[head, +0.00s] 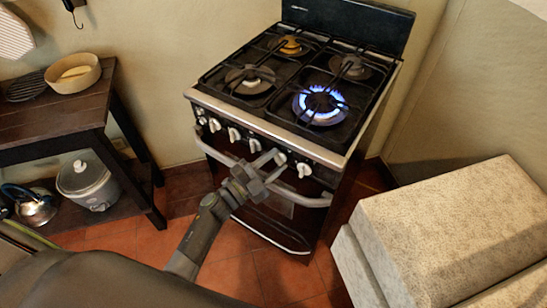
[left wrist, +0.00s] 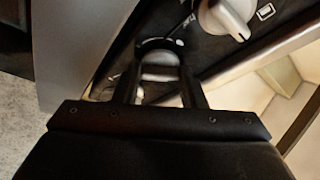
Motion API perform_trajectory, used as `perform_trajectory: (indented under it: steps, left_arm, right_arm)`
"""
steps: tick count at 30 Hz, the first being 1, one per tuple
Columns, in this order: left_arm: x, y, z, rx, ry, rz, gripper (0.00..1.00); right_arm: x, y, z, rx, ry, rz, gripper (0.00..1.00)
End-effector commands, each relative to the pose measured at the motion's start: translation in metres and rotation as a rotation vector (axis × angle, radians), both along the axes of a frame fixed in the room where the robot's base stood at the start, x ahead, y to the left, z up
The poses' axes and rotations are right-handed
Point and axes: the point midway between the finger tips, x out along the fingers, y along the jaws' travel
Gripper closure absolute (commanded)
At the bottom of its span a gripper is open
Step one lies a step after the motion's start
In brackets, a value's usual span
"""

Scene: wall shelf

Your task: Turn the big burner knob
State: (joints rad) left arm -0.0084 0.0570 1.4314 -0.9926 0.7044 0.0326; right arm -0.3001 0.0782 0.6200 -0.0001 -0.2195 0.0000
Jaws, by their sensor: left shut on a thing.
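The black stove (head: 262,133) stands against the wall, with a row of several pale knobs along its front panel. My left gripper (head: 273,163) is at the right part of this row, shut on a burner knob (head: 281,157). In the left wrist view the two dark fingers (left wrist: 160,88) stand on either side of that grey knob (left wrist: 160,66), which is partly hidden. A blue flame burns on the large front right burner (head: 320,105). My right gripper is not in view.
Another knob (head: 304,170) sits just right of the held one; a neighbouring knob also shows in the left wrist view (left wrist: 228,18). The oven handle (head: 310,201) runs below. A pale stone-like block (head: 455,225) stands at right, a dark wooden table (head: 60,118) at left.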

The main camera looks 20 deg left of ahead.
Motion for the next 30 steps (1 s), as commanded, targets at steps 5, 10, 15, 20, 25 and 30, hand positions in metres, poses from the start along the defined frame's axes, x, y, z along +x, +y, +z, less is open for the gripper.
perform_trajectory:
  steps: [5, 10, 15, 20, 25, 30]
  left_arm:
    - [0.0, 0.001, 0.004, 0.164, -0.042, 0.0, 0.85]
    - [0.0, 0.001, 0.005, 0.303, -0.081, -0.001, 0.86]
    - [0.0, 0.001, 0.004, 0.415, -0.111, -0.001, 0.86]
    - [0.0, 0.001, 0.003, 0.492, -0.132, 0.0, 0.86]
    - [0.0, 0.001, 0.003, 0.542, -0.145, 0.0, 0.86]
    - [0.0, 0.001, 0.002, 0.562, -0.151, 0.0, 0.86]
  right_arm:
    - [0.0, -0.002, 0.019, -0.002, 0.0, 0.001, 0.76]
    - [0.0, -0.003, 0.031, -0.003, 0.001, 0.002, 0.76]
    - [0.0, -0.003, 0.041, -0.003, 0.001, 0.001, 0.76]
    - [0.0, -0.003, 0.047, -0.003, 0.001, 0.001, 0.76]
    - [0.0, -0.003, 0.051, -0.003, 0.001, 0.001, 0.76]
    - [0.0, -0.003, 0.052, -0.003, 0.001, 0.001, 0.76]
